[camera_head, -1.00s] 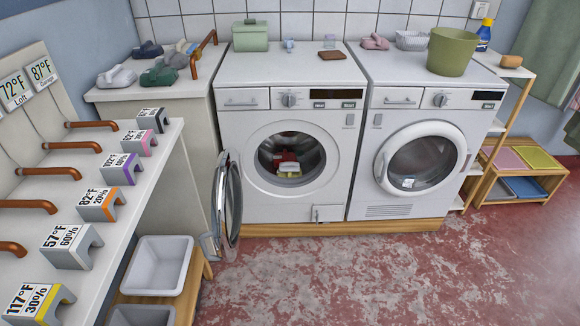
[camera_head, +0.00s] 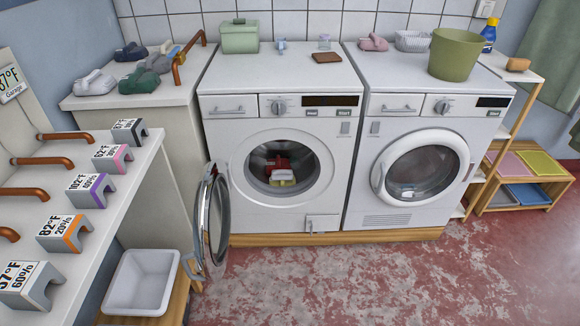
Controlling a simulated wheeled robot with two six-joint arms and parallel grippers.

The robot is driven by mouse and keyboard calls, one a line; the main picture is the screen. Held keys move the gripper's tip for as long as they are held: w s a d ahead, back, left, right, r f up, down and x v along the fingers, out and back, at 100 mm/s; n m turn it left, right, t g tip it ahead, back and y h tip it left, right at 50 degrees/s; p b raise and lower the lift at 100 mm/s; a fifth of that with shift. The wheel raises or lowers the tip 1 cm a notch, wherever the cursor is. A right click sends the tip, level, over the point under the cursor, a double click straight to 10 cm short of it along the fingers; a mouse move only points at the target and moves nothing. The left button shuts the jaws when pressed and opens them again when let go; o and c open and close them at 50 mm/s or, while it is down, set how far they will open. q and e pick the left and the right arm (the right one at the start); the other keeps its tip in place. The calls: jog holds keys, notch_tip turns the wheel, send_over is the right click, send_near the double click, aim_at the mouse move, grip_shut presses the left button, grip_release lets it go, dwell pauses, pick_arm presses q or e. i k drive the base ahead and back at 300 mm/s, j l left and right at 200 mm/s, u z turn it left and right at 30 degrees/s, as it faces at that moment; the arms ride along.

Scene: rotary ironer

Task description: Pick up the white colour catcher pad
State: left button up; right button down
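I cannot clearly make out a white colour catcher pad. The left front-loading machine (camera_head: 281,217) has its round door (camera_head: 208,225) swung open to the left. Inside its drum lie a red item (camera_head: 279,162) and a pale yellow-white item (camera_head: 283,178), too small to identify for certain. The right machine (camera_head: 375,220) has its round door (camera_head: 425,168) shut, and a small whitish item (camera_head: 407,193) shows at the bottom of its glass. Neither of my grippers is in view.
A counter with folded cloths (camera_head: 95,83) stands at left, beside a shelf with copper pegs and temperature tags (camera_head: 90,188). A white basin (camera_head: 141,283) sits below it. A green bucket (camera_head: 454,53) stands on the right machine. The red floor (camera_head: 370,285) in front is clear.

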aim_at(277, 175)
jog(key=i+l, duration=0.25)
jog(key=i, duration=0.15)
jog(key=i+l+z, duration=0.1)
jog(key=i, duration=0.3)
jog(key=i+l, duration=0.5)
jog(key=i, duration=0.3)
jog(key=l+z, duration=0.05)
